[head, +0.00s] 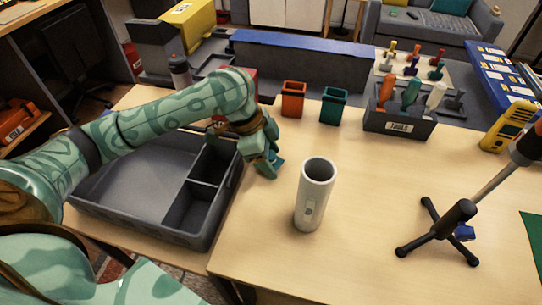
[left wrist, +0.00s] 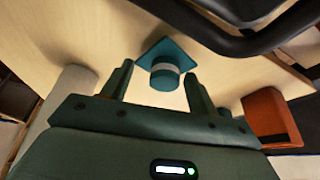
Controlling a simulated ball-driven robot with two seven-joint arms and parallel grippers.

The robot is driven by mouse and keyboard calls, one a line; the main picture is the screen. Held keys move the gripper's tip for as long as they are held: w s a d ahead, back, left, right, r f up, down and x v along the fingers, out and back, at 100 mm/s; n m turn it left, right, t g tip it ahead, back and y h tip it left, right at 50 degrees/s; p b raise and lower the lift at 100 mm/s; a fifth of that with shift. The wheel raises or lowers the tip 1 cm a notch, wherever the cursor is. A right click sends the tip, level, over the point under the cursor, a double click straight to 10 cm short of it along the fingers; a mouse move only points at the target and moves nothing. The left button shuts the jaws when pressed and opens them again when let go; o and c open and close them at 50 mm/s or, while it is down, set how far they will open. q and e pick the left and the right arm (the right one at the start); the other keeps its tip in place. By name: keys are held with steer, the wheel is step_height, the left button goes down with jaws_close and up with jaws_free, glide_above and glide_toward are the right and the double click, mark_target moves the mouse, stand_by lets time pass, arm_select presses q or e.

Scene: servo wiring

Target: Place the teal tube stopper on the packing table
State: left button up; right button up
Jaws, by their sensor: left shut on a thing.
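The teal tube stopper (left wrist: 166,62) shows in the left wrist view as a square teal plate with a pale band and a round teal plug. My left gripper (left wrist: 157,88) is shut on it, with a finger on each side. In the head view my left gripper (head: 269,168) points down over the left part of the packing table (head: 262,235), and a bit of the teal stopper (head: 277,160) shows at its fingertips. I cannot tell whether the stopper touches the table. My right gripper is not in view.
A white open tube (head: 311,205) stands right of the gripper. A grey divided tray (head: 205,242) lies to the left. Orange (head: 292,100) and teal (head: 333,106) bins and a tool box (head: 398,125) stand behind. A black-footed stand (head: 440,235) is at right. The table front is clear.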

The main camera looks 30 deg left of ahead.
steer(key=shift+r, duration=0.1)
arm_select(q)
steer(key=o, duration=1.1)
steer(key=shift+f, duration=0.1)
steer(key=p+v, duration=0.6)
steer(key=v, duration=0.6)
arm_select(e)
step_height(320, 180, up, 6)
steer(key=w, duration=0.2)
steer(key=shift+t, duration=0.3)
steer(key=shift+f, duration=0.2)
